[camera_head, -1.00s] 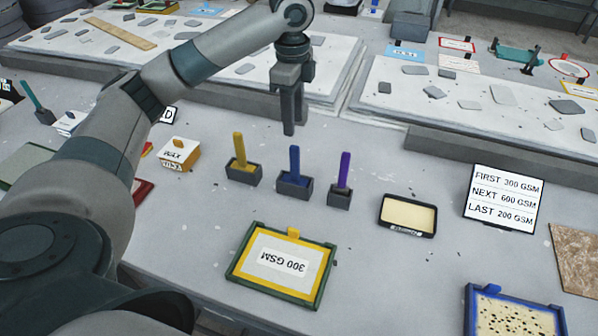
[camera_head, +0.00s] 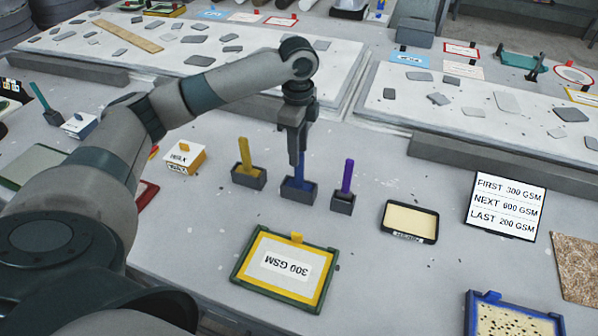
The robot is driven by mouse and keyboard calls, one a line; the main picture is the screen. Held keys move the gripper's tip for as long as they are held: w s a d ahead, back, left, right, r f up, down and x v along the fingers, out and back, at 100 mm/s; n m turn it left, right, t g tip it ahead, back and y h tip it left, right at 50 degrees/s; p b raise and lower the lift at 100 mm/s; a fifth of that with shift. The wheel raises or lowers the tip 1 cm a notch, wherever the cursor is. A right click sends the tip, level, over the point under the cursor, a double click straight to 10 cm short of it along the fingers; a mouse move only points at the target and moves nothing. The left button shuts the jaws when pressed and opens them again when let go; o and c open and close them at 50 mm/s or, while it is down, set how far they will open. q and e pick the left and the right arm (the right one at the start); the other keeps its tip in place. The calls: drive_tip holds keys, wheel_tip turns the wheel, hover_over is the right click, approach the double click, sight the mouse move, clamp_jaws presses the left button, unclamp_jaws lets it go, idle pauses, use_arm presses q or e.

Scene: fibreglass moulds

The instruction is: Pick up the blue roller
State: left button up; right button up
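The blue roller (camera_head: 300,175) stands upright in a dark block holder (camera_head: 298,192) on the table, between the yellow roller (camera_head: 243,155) and the purple roller (camera_head: 347,176). My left gripper (camera_head: 297,160) points down at the blue roller's handle. Its fingers overlap the handle's upper part and hide it. I cannot tell whether the fingers touch the handle or how far apart they are. My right gripper is not in view.
A green-and-yellow frame marked 300 GSM (camera_head: 323,291) lies in front. A dark tray (camera_head: 437,227) and a sign board (camera_head: 527,222) stand to the right. A white box (camera_head: 182,160) sits left. Bare table surrounds the holders.

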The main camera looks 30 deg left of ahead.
sight(299, 185)
use_arm(q)
wheel_tip(299, 185, down, 5)
drive_tip(key=shift+r+p, duration=0.2)
drive_tip(key=shift+p, duration=0.25)
drive_tip(key=shift+w+f+p, duration=0.1)
drive_tip(key=shift+f+p, duration=0.35)
drive_tip(key=shift+f, duration=0.1)
wheel_tip(299, 185, down, 3)
drive_tip(key=shift+f+p, duration=0.1)
drive_tip(key=shift+p, duration=0.55)
drive_tip(key=shift+f, duration=0.45)
